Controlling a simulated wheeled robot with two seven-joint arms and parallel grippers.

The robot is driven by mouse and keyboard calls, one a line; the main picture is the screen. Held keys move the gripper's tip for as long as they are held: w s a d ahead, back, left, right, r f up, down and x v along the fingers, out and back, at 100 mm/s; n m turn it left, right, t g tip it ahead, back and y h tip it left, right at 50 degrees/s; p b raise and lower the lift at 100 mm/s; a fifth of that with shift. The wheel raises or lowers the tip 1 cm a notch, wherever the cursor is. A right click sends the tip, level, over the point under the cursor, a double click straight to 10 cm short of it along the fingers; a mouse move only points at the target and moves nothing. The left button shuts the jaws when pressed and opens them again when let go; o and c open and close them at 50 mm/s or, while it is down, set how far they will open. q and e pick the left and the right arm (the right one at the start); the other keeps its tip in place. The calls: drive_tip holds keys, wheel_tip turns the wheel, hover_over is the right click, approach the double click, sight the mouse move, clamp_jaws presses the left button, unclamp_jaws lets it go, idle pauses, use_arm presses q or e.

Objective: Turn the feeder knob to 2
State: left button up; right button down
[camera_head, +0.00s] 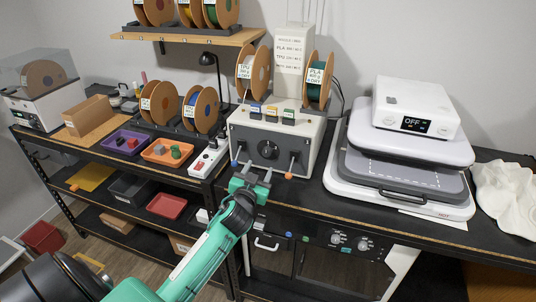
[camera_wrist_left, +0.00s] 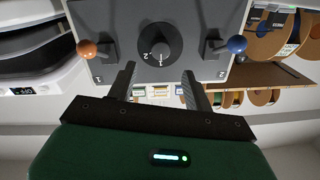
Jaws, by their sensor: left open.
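The feeder (camera_head: 240,133) is a pale box with a grey front panel on the bench. Its round black knob (camera_head: 268,149) sits mid-panel; it also shows in the wrist view (camera_wrist_left: 160,43), with small white 1 and 2 marks by its rim. I cannot tell clearly which mark it points to. A lever with a blue ball (camera_head: 234,163) is left of the knob, and one with an orange ball (camera_head: 288,176) is right of it. My left gripper (camera_head: 252,172) is open and empty, in front of and below the knob, apart from it. Its fingers (camera_wrist_left: 158,72) are spread in the wrist view.
A white heat press (camera_head: 400,205) stands close on the right. A power strip (camera_head: 209,160) and orange tray (camera_head: 158,157) lie to the left. Spools (camera_head: 318,80) stand above the feeder. Open air lies before the panel, between the protruding levers.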

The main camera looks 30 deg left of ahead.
sight(266, 154)
use_arm(q)
drive_tip(key=p+x, duration=0.1)
drive_tip(key=x, duration=0.6)
drive_tip(key=shift+w+a+f, duration=0.1)
drive_tip(key=shift+w+a, duration=0.05)
drive_tip(key=shift+w, duration=0.2)
use_arm(e)
drive_tip(key=shift+d+r, duration=0.75)
drive_tip(key=shift+r, duration=0.15)
use_arm(q)
drive_tip(key=c, duration=0.9)
drive_tip(key=shift+c, duration=0.4)
use_arm(e)
drive_tip(key=shift+a, duration=0.3)
